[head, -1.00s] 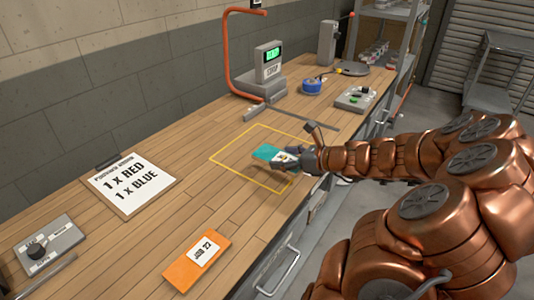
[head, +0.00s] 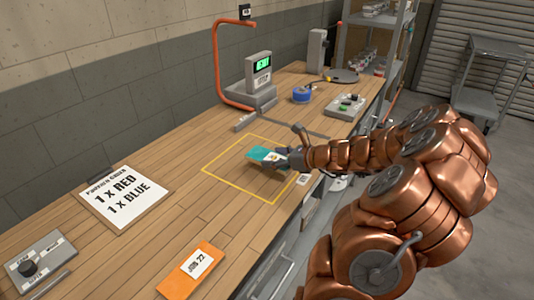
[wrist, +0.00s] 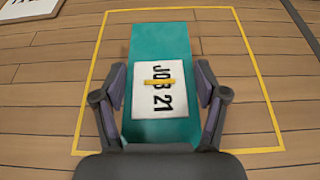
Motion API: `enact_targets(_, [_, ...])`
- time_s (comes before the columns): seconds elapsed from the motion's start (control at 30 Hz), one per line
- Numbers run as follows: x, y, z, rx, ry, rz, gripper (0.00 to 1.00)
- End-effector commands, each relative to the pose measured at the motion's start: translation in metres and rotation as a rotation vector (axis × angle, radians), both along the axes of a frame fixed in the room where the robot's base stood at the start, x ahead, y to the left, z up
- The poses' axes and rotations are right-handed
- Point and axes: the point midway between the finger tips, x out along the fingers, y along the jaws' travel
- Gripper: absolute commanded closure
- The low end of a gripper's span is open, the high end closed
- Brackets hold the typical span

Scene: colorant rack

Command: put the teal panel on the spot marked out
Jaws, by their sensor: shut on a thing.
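The teal panel (head: 262,154) carries a white label reading JOB 21. My gripper (head: 282,159) is shut on it, with one finger at each long side in the wrist view (wrist: 160,100). The marked spot is a yellow outlined rectangle (head: 237,187) on the wooden bench. In the wrist view the panel (wrist: 160,42) appears inside the yellow outline (wrist: 98,60), its far end close to the far line. I cannot tell whether the panel touches the bench or is held just above it.
An orange panel (head: 180,281) labelled JOB 22 lies near the front edge. A sign (head: 124,200) reading 1 x RED, 1 x BLUE and a grey switch box (head: 36,264) are at left. A scale with a green display (head: 256,80), blue tape (head: 301,95) and a button box (head: 345,106) stand farther back.

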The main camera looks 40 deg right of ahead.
Motion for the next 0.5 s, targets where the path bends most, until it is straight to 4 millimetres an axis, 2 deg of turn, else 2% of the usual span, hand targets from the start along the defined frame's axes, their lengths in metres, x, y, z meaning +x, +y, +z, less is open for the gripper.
enact_targets(0.1, [0.023,-0.008,-0.002,-0.001,0.002,0.002,0.71])
enact_targets(0.3, [0.054,-0.02,-0.006,-0.001,0.003,-0.001,0.71])
enact_targets(0.5, [0.071,-0.026,-0.007,-0.002,0.001,-0.001,0.71])
